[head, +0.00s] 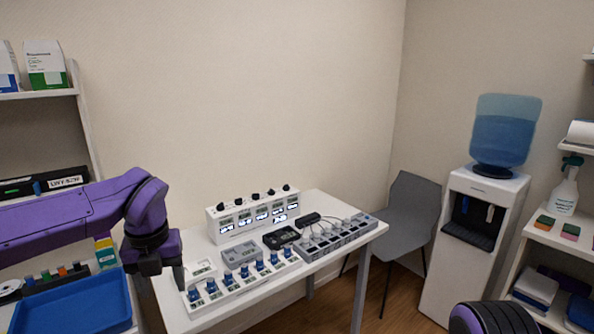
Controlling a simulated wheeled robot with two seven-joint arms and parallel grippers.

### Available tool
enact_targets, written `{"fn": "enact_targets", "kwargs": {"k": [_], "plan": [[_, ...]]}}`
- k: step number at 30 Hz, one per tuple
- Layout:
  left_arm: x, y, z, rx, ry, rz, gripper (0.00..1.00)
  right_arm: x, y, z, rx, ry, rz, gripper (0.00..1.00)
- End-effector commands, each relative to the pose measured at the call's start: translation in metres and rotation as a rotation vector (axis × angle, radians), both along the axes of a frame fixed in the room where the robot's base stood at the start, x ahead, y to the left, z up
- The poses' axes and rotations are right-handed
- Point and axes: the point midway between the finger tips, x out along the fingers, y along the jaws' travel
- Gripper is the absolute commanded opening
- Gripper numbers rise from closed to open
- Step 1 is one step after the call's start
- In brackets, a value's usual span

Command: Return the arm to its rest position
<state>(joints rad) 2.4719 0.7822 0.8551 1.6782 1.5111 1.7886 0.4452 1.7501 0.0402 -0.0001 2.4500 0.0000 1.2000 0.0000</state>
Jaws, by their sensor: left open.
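My purple left arm (70,222) comes in from the left. Its dark left gripper (155,272) points down at the left edge of the white table (235,322), open, with nothing visible between its fingers. In the picture it is just left of a white strip (235,288) with several blue-topped pieces. A rounded purple part of my right arm (490,318) shows at the bottom right; the right gripper is out of view.
On the table are a white box with lit displays (252,214), grey boxes and a grey rack (338,237). A blue tray (75,308) is at lower left. A grey chair (408,215) and water dispenser (470,235) stand right. Shelves flank both sides.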

Motion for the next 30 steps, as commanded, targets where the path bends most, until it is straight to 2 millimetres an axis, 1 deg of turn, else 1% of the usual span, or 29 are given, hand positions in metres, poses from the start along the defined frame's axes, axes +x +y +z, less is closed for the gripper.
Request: {"fn": "enact_targets", "kwargs": {"k": [5,8,11,14,17,18,20,21,23,24,26,27,29,30], "plan": [[0.018,0.010,-0.016,0.162,-0.093,-0.169,0.60,0.000,0.000,0.000,-0.001,-0.001,0.000,0.43],[0.027,0.018,-0.033,0.299,-0.128,-0.301,0.60,0.000,0.000,0.000,-0.001,-0.001,0.000,0.43],[0.033,0.025,-0.061,0.472,-0.140,-0.482,0.60,0.000,0.000,0.000,0.000,0.000,0.000,0.43],[0.035,0.029,-0.098,0.651,-0.119,-0.715,0.60,0.000,0.000,0.000,0.000,0.000,0.000,0.43],[0.027,0.027,-0.143,0.812,-0.072,-0.998,0.60,0.000,0.000,0.000,0.000,0.000,0.000,0.43],[0.020,0.024,-0.166,0.871,-0.043,-1.131,0.60,0.000,0.000,0.000,0.000,0.000,0.000,0.43],[0.004,0.019,-0.201,0.945,0.005,-1.353,0.60,0.000,0.000,0.000,0.000,0.000,0.000,0.43],[-0.011,0.015,-0.227,0.980,0.040,-1.510,0.60,0.000,0.000,0.000,0.000,0.000,0.000,0.43],[-0.038,0.010,-0.263,1.007,0.092,-1.747,0.60,0.000,0.000,0.000,0.000,0.000,0.000,0.43],[-0.060,0.008,-0.285,1.009,0.126,-1.896,0.60,0.000,0.000,0.000,0.000,0.000,0.000,0.43],[-0.095,0.006,-0.315,0.987,0.171,-2.106,0.60,0.000,0.000,0.000,0.000,0.000,0.000,0.43],[-0.120,0.007,-0.333,0.959,0.200,-2.235,0.60,0.000,0.000,0.000,0.000,0.000,0.000,0.43],[-0.160,0.010,-0.355,0.899,0.241,-2.413,0.60,0.000,0.000,0.000,0.000,0.000,0.000,0.43],[-0.186,0.014,-0.366,0.852,0.270,-2.513,0.60,0.000,0.000,0.000,0.000,0.000,0.000,0.43]]}}
